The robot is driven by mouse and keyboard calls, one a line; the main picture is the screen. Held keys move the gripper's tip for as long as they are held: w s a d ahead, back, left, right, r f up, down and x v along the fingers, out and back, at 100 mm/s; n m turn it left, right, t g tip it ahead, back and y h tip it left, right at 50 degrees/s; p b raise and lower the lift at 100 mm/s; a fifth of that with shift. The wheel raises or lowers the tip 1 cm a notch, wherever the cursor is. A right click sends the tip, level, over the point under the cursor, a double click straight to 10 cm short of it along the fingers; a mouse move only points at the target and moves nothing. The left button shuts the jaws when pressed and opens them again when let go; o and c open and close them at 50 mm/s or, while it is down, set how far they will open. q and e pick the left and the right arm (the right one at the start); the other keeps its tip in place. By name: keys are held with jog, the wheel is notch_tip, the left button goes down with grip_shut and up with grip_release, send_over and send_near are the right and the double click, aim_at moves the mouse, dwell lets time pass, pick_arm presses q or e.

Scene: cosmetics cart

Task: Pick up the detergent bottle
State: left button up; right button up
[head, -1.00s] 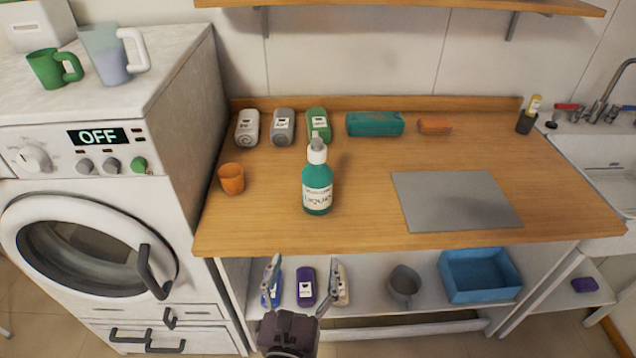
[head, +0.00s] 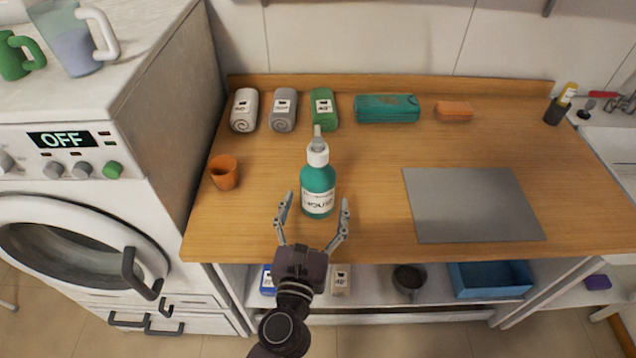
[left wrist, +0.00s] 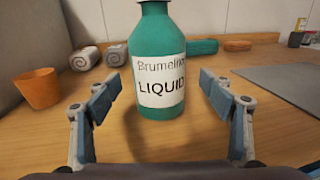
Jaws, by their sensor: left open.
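The detergent bottle (head: 318,183) is teal with a white pump top and a white label. It stands upright on the wooden counter. In the left wrist view the bottle (left wrist: 157,62) is straight ahead, its label reading LIQUID, its top cut off by the frame. My left gripper (head: 315,203) is open over the counter's front part, just in front of the bottle. In the left wrist view its fingers (left wrist: 158,92) are spread to either side of the bottle, with gaps on both sides. My right gripper is not in view.
An orange cup (head: 224,172) stands left of the bottle. Rolled towels (head: 283,110), a teal case (head: 387,108) and an orange block (head: 453,111) line the back. A grey mat (head: 472,205) lies to the right. A washing machine (head: 85,215) stands on the left.

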pick_arm(q)
jog(key=w, duration=0.4)
jog(key=shift+w+d+p, duration=0.15)
jog(key=shift+d+p, duration=0.15)
jog(key=shift+p, duration=0.05)
jog(key=shift+w, duration=0.2)
jog(key=shift+s, duration=0.1)
jog(key=c, duration=1.8)
jog(key=shift+r, duration=0.1)
jog(key=shift+c, duration=0.2)
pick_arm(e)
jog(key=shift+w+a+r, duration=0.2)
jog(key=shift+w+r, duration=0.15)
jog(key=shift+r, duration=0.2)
